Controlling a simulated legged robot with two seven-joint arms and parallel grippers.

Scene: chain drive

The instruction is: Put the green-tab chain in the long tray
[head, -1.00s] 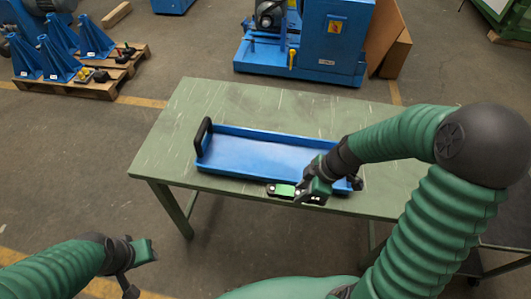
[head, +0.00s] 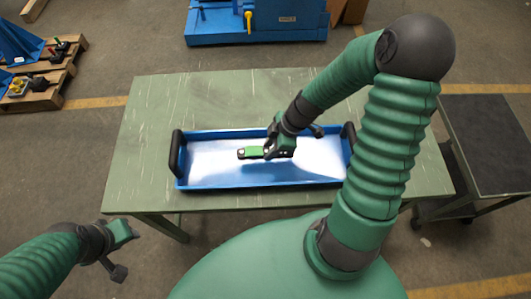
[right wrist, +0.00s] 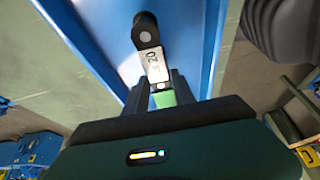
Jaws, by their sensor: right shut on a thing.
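The green-tab chain (head: 250,153) is a short piece with a green tab and dark link ends. My right gripper (head: 271,152) is shut on it and holds it over the middle of the long tray (head: 225,185), which is blue with a black handle at each end. In the right wrist view the chain (right wrist: 154,66) sticks out past the fingers, with a metal plate marked 20 and a black end link. I cannot tell whether the chain touches the tray floor. My left gripper (head: 118,255) is off the table at lower left, and its jaws are unclear.
The tray stands on a green table (head: 145,110) with bare room around it. A dark-topped cart (head: 485,135) stands to the right. A blue machine (head: 260,25) and a pallet (head: 45,75) with blue parts are on the floor beyond.

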